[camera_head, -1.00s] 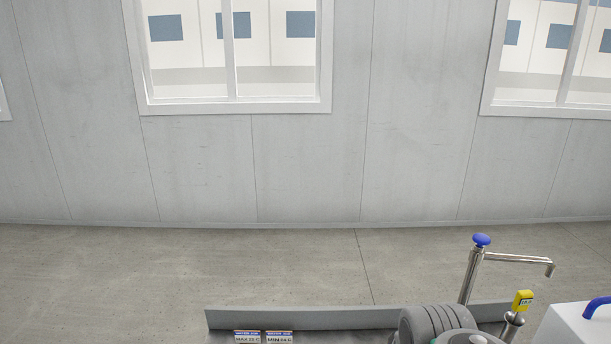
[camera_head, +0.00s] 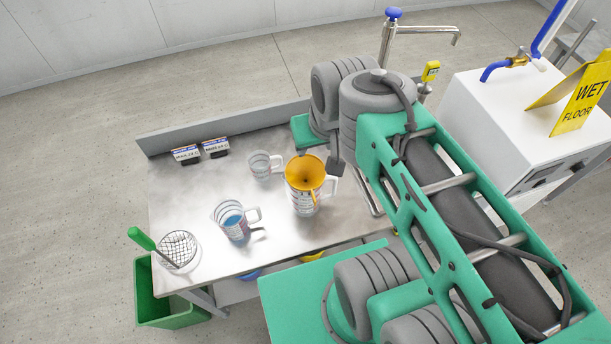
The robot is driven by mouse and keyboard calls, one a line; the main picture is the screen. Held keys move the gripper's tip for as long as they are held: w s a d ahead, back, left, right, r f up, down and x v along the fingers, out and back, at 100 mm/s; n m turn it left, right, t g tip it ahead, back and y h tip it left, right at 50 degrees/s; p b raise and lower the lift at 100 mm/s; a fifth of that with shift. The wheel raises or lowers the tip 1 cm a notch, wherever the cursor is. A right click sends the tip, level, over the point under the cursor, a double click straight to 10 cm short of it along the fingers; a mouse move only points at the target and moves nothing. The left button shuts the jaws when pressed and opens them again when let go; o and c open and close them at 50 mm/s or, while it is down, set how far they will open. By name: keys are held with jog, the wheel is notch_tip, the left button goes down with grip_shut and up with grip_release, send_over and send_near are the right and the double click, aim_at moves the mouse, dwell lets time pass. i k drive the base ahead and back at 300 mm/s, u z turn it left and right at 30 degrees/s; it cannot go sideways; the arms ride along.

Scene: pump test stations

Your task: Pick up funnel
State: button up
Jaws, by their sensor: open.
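The orange funnel (camera_head: 304,170) sits mouth up in the top of a clear measuring jug (camera_head: 303,203) with a handle, on the steel bench (camera_head: 185,215). My gripper (camera_head: 335,163) shows only in part, as a dark grey piece below my wrist, just to the right of the funnel's rim in the picture. It is open and holds nothing that I can see. My arm hides the rest of it. I cannot tell whether it touches the funnel.
A jug with blue liquid (camera_head: 233,221) and a smaller clear jug (camera_head: 263,165) stand left of the funnel. A wire strainer (camera_head: 178,248) lies at the bench's left end. Two label stands (camera_head: 200,150) are at the back. A tap (camera_head: 388,40) rises behind my arm.

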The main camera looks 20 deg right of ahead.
aim_at(307, 173)
jog(key=u, duration=1.2)
jog(key=k, duration=1.1)
jog(key=u, duration=1)
